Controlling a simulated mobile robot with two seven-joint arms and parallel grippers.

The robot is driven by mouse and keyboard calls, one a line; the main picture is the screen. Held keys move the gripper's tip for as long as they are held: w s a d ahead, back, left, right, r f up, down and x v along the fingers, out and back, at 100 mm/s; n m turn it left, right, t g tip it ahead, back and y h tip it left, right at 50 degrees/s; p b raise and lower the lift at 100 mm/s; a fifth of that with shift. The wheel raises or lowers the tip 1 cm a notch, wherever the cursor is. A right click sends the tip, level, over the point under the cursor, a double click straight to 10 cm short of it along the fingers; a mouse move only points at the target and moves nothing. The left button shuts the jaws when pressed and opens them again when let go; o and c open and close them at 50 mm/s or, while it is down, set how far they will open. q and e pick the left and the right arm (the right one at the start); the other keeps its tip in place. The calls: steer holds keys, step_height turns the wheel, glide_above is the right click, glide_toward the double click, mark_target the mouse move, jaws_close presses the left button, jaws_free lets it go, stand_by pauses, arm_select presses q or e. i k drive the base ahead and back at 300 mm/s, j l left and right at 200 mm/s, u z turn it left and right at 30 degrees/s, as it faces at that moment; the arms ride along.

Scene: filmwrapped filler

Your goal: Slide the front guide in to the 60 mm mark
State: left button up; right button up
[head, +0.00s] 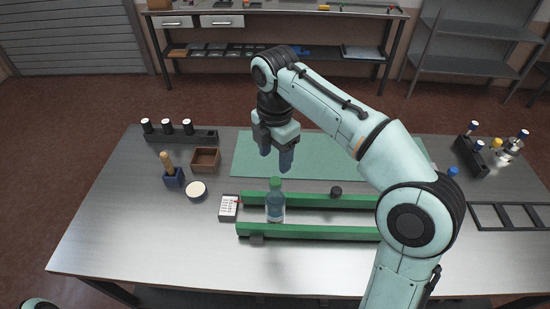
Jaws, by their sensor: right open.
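The front guide (315,233) is the nearer of two long green rails on the table. The back guide (305,199) runs roughly parallel behind it. A clear bottle with a green cap (275,205) stands upright between the rails near their left end. My right gripper (276,158) is open and empty, fingers pointing down, above and just behind the bottle cap, apart from both guides. My right arm hides the guides' right ends. No 60 mm mark can be made out. My left gripper is out of view.
A black knob (336,192) sits by the back guide. A green mat (255,160), brown tray (206,159), round tub (196,191) and blue holder (173,178) are behind and left. The front table strip is clear.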

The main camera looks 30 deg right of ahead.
mark_target(335, 199)
steer(key=k, duration=1)
